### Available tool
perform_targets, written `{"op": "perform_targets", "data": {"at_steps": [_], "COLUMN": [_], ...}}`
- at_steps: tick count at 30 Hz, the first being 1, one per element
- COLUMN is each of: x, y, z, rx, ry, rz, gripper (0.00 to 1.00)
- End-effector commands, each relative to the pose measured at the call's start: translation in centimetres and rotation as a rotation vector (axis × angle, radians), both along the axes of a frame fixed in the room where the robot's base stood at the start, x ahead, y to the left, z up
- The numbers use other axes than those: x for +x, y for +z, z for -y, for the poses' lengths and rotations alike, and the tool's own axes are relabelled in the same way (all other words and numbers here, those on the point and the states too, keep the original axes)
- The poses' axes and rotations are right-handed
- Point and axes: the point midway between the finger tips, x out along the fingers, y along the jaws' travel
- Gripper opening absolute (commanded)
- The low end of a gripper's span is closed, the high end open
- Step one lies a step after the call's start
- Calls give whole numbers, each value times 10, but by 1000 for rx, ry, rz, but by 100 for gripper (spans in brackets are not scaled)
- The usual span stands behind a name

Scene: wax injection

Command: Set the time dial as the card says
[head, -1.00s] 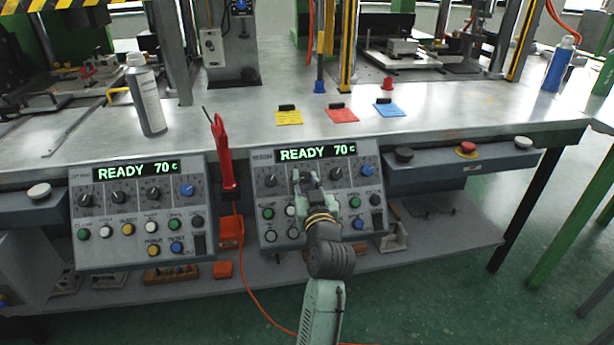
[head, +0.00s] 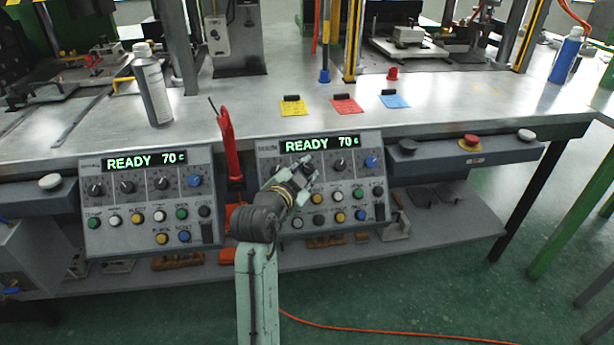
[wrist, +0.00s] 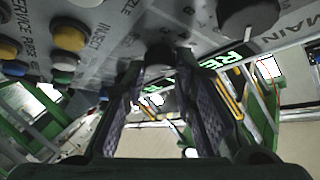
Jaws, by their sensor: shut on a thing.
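My gripper (head: 308,165) is at the right control panel (head: 290,150), over its row of dials. In the wrist view my gripper (wrist: 160,68) has its two fingers closed on a dark round dial (wrist: 158,56), seemingly the second from the left; the fingers hide its pointer and scale. Its label is not readable, so I cannot tell whether it is the time dial. To its right are another dark dial (head: 339,165) and a blue dial (head: 371,162). The panel display reads READY 70 c. Yellow (head: 293,108), red (head: 346,106) and blue (head: 395,102) cards lie on the bench; their writing is too small to read.
A similar left panel (head: 150,205) also reads READY 70 c. A red-handled tool (head: 230,145) hangs between the panels. Coloured buttons (head: 337,217) sit close below the dials. A grey bottle (head: 153,85) and a blue bottle (head: 566,57) stand on the bench.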

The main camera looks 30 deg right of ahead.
Motion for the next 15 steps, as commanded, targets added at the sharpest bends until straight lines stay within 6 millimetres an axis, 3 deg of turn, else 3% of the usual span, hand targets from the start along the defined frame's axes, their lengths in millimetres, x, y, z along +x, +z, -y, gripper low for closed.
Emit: {"op": "perform_targets", "data": {"at_steps": [15], "x": [5], "y": [3], "z": [-2], "rx": [255], "ry": [-218], "rz": [73], "gripper": [0]}}
